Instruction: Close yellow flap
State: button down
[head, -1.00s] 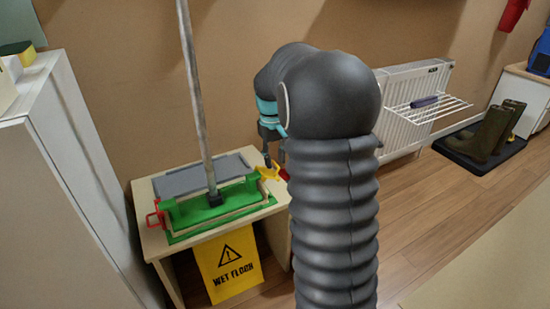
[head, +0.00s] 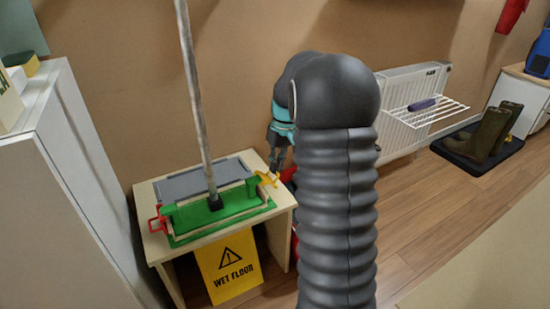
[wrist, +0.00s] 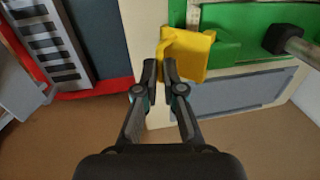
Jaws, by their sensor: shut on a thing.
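The yellow flap (head: 266,179) is at the right end of a green mop frame (head: 219,208) on a small table. In the wrist view the yellow flap (wrist: 188,54) stands out from the green frame's end, tilted. My gripper (wrist: 161,66) has its fingertips at the flap's near edge and is shut on it. In the head view my gripper (head: 275,167) shows just above the flap, partly hidden by my arm.
A grey pole (head: 193,90) rises from the frame. A red clip (head: 157,219) is at the frame's left end. A yellow wet floor sign (head: 229,267) hangs below the table's front. A white cabinet (head: 60,150) stands left, a radiator (head: 405,95) right.

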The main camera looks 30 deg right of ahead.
jog(key=y, duration=0.1)
jog(key=d+f+y+p, duration=0.1)
jog(key=y, duration=0.1)
jog(key=shift+f+p, duration=0.25)
jog(key=shift+p, duration=0.05)
notch_tip(320, 180, down, 2)
jog(key=y, duration=0.3)
jog(key=shift+f+p, duration=0.1)
jog(key=shift+p, duration=0.2)
jog(key=c, duration=1.3)
grip_release()
jog(key=v, duration=1.2)
